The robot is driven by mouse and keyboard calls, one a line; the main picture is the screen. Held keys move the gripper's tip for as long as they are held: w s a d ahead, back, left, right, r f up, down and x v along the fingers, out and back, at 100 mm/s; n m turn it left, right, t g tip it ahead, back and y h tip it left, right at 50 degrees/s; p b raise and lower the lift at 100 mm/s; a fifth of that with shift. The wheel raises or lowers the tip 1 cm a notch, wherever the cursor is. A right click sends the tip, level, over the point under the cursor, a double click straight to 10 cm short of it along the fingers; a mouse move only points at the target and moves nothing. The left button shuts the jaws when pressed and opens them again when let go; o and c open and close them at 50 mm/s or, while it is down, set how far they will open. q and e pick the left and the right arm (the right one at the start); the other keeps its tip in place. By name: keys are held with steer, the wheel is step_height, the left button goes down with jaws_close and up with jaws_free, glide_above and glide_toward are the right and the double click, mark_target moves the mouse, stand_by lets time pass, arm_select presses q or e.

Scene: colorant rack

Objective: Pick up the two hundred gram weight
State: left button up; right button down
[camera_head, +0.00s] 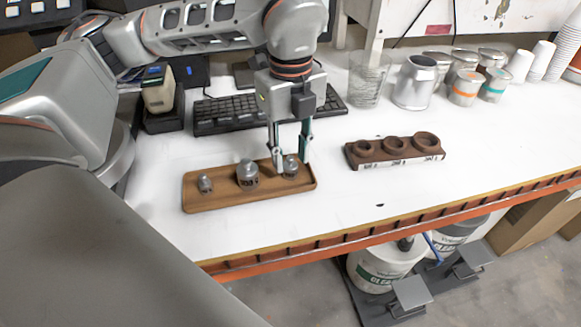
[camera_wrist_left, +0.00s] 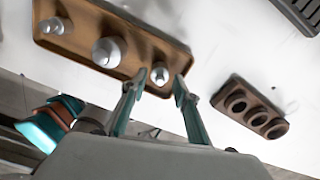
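A brown wooden tray (camera_head: 222,202) holds three grey metal weights in a row. The small weight (camera_head: 205,184) is at the left, the largest weight (camera_head: 247,175) is in the middle, and a medium weight (camera_head: 290,169) is at the right end. The medium weight looks like the two hundred gram one, but I cannot read its marking clearly. My left gripper (camera_head: 292,165) points down, open, with its fingers on either side of that weight. In the left wrist view, the medium weight (camera_wrist_left: 159,75) shows between the spread fingertips. My right gripper is not in view.
A dark brown holder (camera_head: 400,160) with three round sockets of different sizes stands right of the tray. Behind are a keyboard (camera_head: 225,113), a clear beaker (camera_head: 368,80), a metal pitcher (camera_head: 415,82) and several cups. The table's orange front edge is close to the tray.

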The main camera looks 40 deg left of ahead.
mark_target(291, 157)
arm_select(q)
step_height(291, 157, down, 3)
steer(key=shift+f, duration=0.1)
jaws_close()
steer(key=shift+r, duration=0.2)
